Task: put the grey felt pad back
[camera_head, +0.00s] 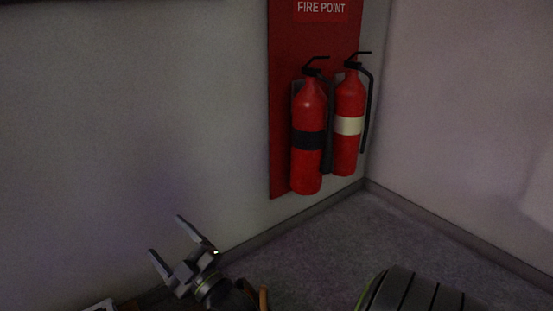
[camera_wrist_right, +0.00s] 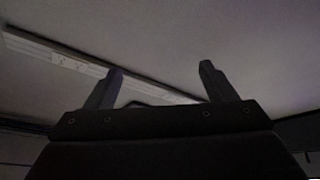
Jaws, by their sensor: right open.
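I see no grey felt pad in either view. My right gripper (camera_head: 165,234) shows at the lower left of the head view, in front of the pale wall. Its two fingers are spread apart and nothing is between them. The right wrist view also shows the open, empty fingers (camera_wrist_right: 161,70), pointing up toward a plain, dim surface. My left gripper is in neither view.
Two red fire extinguishers, one with a black band (camera_head: 308,140) and one with a cream band (camera_head: 348,126), hang on a red fire point board (camera_head: 281,120) near the corner. Grey floor (camera_head: 330,235) lies below. A pale strip (camera_wrist_right: 65,61) crosses the wrist view.

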